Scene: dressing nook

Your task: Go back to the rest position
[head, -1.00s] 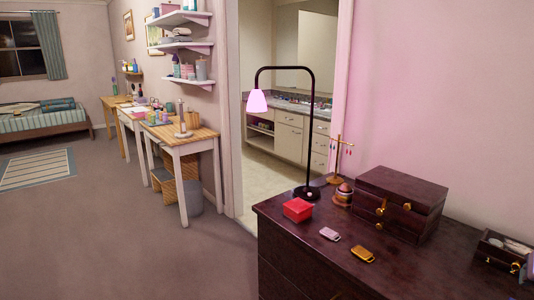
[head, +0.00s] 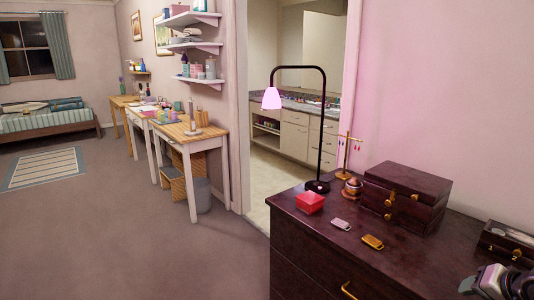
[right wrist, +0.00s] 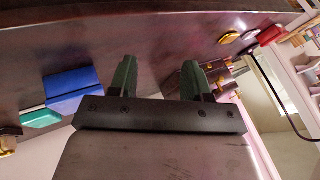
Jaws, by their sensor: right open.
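My right gripper (head: 490,284) shows at the bottom right of the head view, over the right part of the dark dresser (head: 318,250). In the right wrist view its two green fingers stand apart with nothing between them (right wrist: 158,78). The fingers point toward the dresser, which fills the upper part of that view. My left gripper is in neither view.
On the dresser are a lamp (head: 323,130), red box (head: 310,202), two key fobs (head: 342,224) (head: 372,242), a jewelry box (head: 405,195) and an open tray (head: 510,240). The wrist view shows a blue box (right wrist: 75,90). Open floor (head: 120,240) lies left.

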